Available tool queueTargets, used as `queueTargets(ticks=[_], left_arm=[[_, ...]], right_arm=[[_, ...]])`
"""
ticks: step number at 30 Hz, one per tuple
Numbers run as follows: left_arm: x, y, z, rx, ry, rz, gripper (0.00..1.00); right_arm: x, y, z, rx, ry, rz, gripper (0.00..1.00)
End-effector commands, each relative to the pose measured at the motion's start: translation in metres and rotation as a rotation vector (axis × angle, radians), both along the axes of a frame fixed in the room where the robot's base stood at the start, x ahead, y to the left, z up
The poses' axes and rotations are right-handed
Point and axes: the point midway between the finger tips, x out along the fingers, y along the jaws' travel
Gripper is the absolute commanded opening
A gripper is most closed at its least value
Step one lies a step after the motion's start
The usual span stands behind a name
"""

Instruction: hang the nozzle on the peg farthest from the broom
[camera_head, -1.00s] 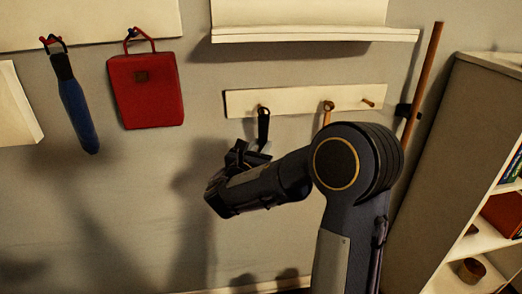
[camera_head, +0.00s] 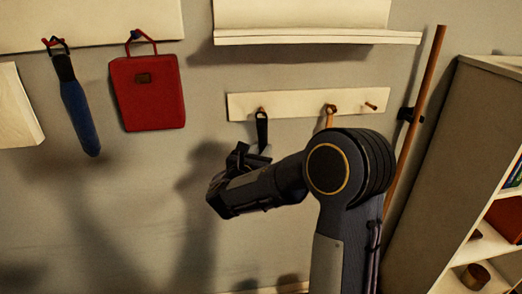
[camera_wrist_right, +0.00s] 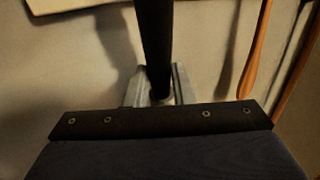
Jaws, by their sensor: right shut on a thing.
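The nozzle (camera_head: 262,130), with a dark strap-like upper part, stands upright in front of the leftmost peg (camera_head: 262,109) of the pale rail (camera_head: 290,103). Its top end meets this peg in the head view; I cannot tell whether its loop is around the peg. My right gripper (camera_head: 256,157) is just below the rail, shut on the nozzle's lower part. In the right wrist view, the dark shaft (camera_wrist_right: 153,40) rises between the grey fingers (camera_wrist_right: 158,88). The broom (camera_head: 421,95) leans upright right of the rail. My left gripper is out of view.
A wooden-handled item (camera_head: 329,117) hangs on the middle peg. The right peg (camera_head: 371,106) is bare. A shelf (camera_head: 315,37) juts out above the rail. A bookcase (camera_head: 450,150) stands at right. A red bag (camera_head: 148,92) and a blue item (camera_head: 80,117) hang at left.

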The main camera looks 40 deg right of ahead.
Motion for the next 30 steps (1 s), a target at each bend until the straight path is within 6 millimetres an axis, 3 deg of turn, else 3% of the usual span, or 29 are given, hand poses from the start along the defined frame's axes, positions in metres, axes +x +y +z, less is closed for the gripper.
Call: queueTargets(ticks=[2, 3, 8, 18, 30], left_arm=[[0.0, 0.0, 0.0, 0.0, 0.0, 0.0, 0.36], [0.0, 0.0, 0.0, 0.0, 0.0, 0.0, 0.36], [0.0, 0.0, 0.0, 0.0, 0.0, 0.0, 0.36], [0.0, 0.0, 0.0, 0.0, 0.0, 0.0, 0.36], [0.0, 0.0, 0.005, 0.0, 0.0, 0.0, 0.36]], right_arm=[[0.001, 0.002, -0.001, 0.0, 0.005, 0.007, 0.0], [0.001, 0.002, -0.001, 0.0, 0.005, 0.007, 0.26], [0.001, 0.001, -0.001, -0.001, 0.003, 0.005, 0.47], [-0.002, 0.005, 0.0, 0.001, 0.002, 0.004, 0.48], [-0.033, 0.058, -0.002, 0.0, 0.002, 0.008, 0.48]])
